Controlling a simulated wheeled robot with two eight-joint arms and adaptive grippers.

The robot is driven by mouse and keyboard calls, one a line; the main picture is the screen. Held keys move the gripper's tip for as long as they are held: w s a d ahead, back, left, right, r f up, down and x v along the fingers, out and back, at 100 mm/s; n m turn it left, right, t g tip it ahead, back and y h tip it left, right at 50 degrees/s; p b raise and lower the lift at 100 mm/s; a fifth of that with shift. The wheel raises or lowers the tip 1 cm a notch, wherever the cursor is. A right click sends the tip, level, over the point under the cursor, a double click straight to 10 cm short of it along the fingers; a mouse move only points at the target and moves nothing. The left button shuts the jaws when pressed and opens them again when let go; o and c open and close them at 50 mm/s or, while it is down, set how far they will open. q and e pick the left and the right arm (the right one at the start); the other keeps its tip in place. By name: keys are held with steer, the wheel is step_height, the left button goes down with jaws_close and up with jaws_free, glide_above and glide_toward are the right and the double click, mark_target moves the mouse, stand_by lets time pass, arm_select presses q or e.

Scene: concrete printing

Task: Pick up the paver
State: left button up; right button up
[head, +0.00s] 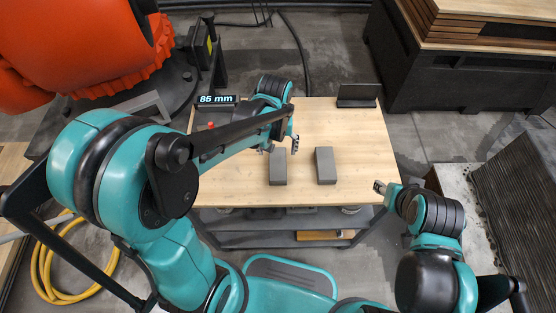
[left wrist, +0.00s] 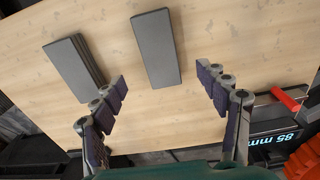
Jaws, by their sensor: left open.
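Two grey rectangular pavers lie side by side on the wooden tabletop. The left paver (head: 278,167) and the right paver (head: 325,166) stand apart with bare wood between them. My left gripper (head: 282,146) is over the table at the far end of the left paver, open and empty. In the left wrist view its spread fingers (left wrist: 165,95) have bare wood between them; the left paver (left wrist: 156,47) lies ahead of the gap and the right paver (left wrist: 74,62) lies ahead of the left finger. My right gripper (head: 380,187) is at the table's right edge, its jaws too small to read.
A display reading "85 mm" (head: 218,100) stands at the table's back left, with a red-handled tool (left wrist: 288,98) beside it. A dark block-like stand (head: 357,97) is at the back right. The wooden tabletop (head: 360,140) is otherwise mostly clear.

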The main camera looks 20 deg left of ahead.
mark_target(278, 163)
arm_select(q)
steer(key=shift+d+f, duration=0.25)
steer(key=shift+f, duration=0.2)
step_height(278, 163, down, 3)
steer(key=shift+w+r+b, duration=0.1)
steer(key=shift+w+b, duration=0.05)
steer(key=shift+b, duration=0.45)
step_height(278, 163, down, 5)
steer(key=b, duration=0.2)
steer(key=shift+a+b, duration=0.15)
steer(key=shift+b, duration=0.15)
steer(key=shift+r, duration=0.1)
jaws_close()
